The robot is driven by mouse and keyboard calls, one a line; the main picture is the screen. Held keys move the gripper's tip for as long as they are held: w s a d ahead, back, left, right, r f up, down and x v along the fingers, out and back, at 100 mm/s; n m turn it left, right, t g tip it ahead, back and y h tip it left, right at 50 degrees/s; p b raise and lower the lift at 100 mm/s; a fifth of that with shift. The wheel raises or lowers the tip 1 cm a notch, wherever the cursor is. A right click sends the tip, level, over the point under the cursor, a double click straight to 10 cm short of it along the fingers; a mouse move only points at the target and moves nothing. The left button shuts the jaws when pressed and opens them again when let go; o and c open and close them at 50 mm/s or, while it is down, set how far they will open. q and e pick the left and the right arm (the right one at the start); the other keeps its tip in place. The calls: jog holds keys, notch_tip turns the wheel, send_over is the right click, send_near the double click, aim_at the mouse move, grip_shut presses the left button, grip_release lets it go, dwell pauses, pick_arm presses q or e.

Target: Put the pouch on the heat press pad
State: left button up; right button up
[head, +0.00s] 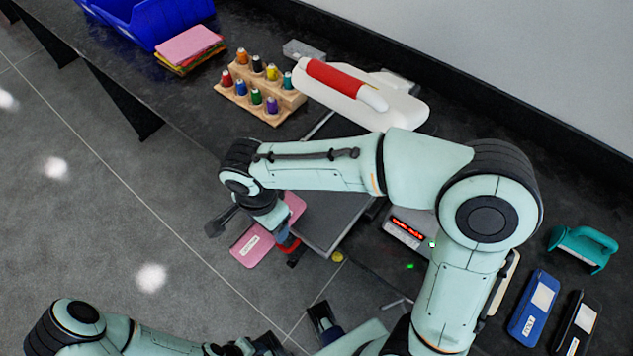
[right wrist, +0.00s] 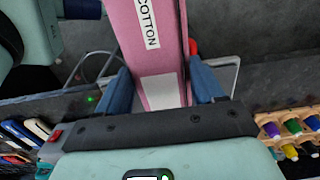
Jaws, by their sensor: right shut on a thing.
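The pink pouch (head: 250,248) with a white COTTON label is held by my right gripper (head: 285,243), which hides its middle. In the right wrist view the pouch (right wrist: 150,65) stands between the two blue fingers of the right gripper (right wrist: 165,88). The dark grey heat press pad (head: 335,222) lies just right of the gripper, partly hidden under my right arm. The pouch appears to be at the pad's left edge, partly over the floor side; I cannot tell whether they touch. My left gripper (head: 325,318) is low in the head view, apart from the pouch; its opening is unclear.
The press's white upper part with a red handle (head: 335,78) is swung away behind the pad. A control box with a red display (head: 408,228) is right of the pad. A spool rack (head: 262,95), coloured sheets (head: 190,48), a blue bin (head: 150,18) and a blue case (head: 533,308) stand around.

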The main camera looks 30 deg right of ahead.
jog(key=w+d, duration=0.1)
jog(key=d, duration=0.3)
jog(key=w+d, duration=0.2)
jog(key=d, duration=0.2)
jog(key=w+d+p, duration=0.1)
jog(key=w+d, duration=0.1)
jog(key=d, duration=0.2)
jog(key=shift+w+d, duration=0.1)
jog(key=shift+d, duration=0.1)
jog(key=f, duration=0.1)
jog(key=d+f, duration=0.1)
jog(key=f, duration=0.1)
jog(key=shift+w+d+f, duration=0.1)
jog(key=shift+w+f, duration=0.1)
jog(key=shift+f, duration=0.15)
jog(key=o, duration=0.6)
jog(key=shift+f, duration=0.15)
jog(key=o, duration=0.4)
